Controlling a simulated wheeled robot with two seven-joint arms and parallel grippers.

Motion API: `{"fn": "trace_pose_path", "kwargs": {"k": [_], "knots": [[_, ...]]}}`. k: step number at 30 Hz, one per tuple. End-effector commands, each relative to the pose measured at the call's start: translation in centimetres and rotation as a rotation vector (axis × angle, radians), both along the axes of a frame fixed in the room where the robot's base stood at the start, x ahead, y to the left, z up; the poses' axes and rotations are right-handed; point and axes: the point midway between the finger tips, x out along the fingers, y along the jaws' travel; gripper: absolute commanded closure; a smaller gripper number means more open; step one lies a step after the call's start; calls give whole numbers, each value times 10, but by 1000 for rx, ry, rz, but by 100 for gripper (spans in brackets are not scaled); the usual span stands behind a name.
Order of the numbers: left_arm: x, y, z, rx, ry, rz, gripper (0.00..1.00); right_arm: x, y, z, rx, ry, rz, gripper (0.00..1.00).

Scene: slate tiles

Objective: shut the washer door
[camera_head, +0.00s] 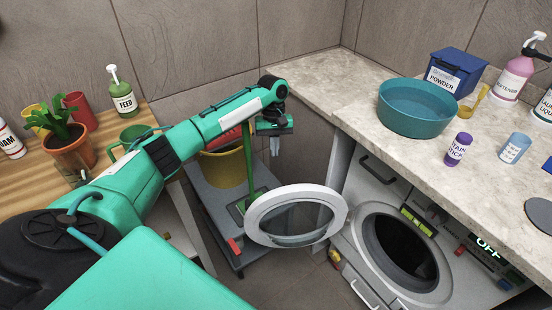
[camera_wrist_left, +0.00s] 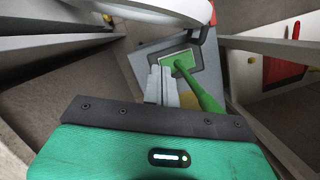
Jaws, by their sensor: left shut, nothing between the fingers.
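The washer (camera_head: 372,263) stands under the counter at the right in the head view, its dark round drum opening (camera_head: 403,252) uncovered. The washer door (camera_head: 330,196), a white ring with a clear window, stands wide open, swung out to the left of the opening. Part of a white curved rim, likely the door (camera_wrist_left: 150,10), shows at the top of the left wrist view. My left gripper (camera_head: 275,146) points down behind and above the door, apart from it in the head view. Its fingers (camera_wrist_left: 162,85) are shut and empty. My right gripper is not in view.
A grey cart (camera_head: 205,205) with a yellow bucket (camera_head: 224,168) and a green-handled tool (camera_wrist_left: 200,88) stands behind the door. A teal basin (camera_head: 416,108), a powder box (camera_head: 457,72) and bottles crowd the counter. Bare floor (camera_head: 290,272) shows below the door.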

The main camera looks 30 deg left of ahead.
Motion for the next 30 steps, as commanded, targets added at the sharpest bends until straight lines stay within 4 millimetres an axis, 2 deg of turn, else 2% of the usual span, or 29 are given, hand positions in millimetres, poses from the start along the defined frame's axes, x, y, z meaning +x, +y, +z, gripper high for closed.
{"fn": "trace_pose_path", "kwargs": {"k": [13, 21, 30], "knots": [[-18, -15, -92, 0, 2, -3, 100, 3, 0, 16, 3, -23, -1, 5], [-43, -35, -87, 0, -1, -6, 100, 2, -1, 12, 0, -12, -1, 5], [-48, -40, -87, 1, -1, -4, 100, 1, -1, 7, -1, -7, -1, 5]]}}
